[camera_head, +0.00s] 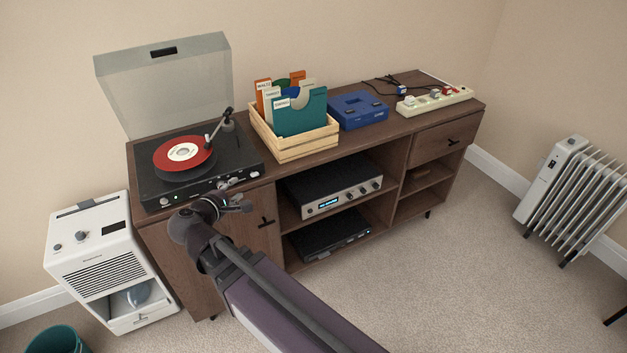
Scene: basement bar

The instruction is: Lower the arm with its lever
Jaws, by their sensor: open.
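A black record player (199,168) stands at the left end of the wooden cabinet with its clear lid (165,80) raised. A red record (183,153) with a white label lies on its platter. The tonearm (218,128) is on the right side of the deck, angled toward the record's right edge. I cannot tell whether its tip touches the record. The lever is too small to make out. My gripper (243,201) is open and empty at the deck's front right corner, in front of the cabinet. My wrist hides part of the cabinet's left door.
A wooden crate (293,147) of record sleeves stands right of the player. Farther right are a blue box (358,110) and a power strip (435,101). An amplifier (332,188) sits on the shelf below. A white appliance (106,262) stands left of the cabinet (397,128), and a radiator at far right.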

